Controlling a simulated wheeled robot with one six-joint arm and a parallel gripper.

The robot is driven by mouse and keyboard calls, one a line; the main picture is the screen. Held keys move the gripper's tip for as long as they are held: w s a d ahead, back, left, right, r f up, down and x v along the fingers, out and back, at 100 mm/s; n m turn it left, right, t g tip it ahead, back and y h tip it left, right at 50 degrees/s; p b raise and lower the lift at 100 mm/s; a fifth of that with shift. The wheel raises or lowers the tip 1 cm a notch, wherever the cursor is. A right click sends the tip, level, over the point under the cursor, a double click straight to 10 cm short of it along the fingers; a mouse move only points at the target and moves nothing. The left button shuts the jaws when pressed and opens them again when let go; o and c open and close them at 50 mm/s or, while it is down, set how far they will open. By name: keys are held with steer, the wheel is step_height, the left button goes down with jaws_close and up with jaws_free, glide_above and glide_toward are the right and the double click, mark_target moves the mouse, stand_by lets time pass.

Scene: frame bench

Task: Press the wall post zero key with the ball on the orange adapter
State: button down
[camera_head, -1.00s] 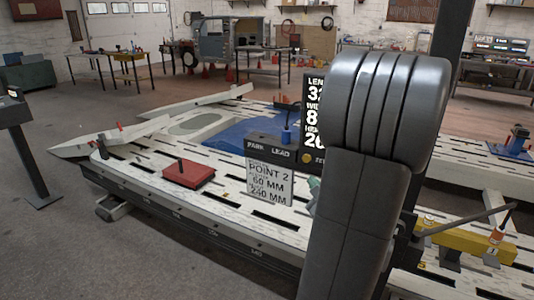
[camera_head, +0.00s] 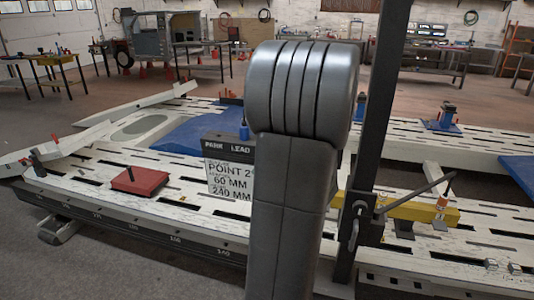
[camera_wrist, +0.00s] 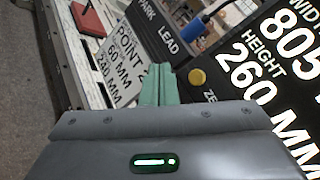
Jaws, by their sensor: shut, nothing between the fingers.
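The zero key is a round yellow button (camera_wrist: 197,77) on a black readout panel (camera_wrist: 262,75) in the wrist view, with its label partly covered. My gripper (camera_wrist: 161,72) shows there as two green fingers, shut together and empty. Their tips are just left of the key in the picture; I cannot tell whether they touch the panel. In the head view my arm hides the gripper, the key and the panel. A small orange piece (camera_head: 441,203), likely the orange adapter, stands on the yellow beam at the right. I cannot make out a ball on it.
A red block (camera_head: 139,181) lies on the slotted white bench (camera_head: 90,195). A dark post (camera_head: 375,130) and the yellow beam (camera_head: 425,211) stand right of my arm.

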steer(key=w+d+p, duration=0.2)
steer(key=w, duration=0.5)
steer(key=shift+w+d, duration=0.2)
steer(key=shift+w, duration=0.05)
steer(key=shift+w, duration=0.15)
stand_by(1.7)
steer(key=shift+w+d+b, duration=0.15)
steer(key=shift+w+b, duration=0.1)
steer(key=shift+b, duration=0.1)
steer(key=shift+w+d, duration=0.15)
steer(key=shift+w, duration=0.3)
stand_by(0.7)
steer(key=shift+s+b, duration=0.15)
steer(key=shift+b, duration=0.2)
steer(key=shift+s+a+b, duration=0.3)
steer(key=shift+s+b, duration=0.15)
steer(key=shift+s, duration=0.3)
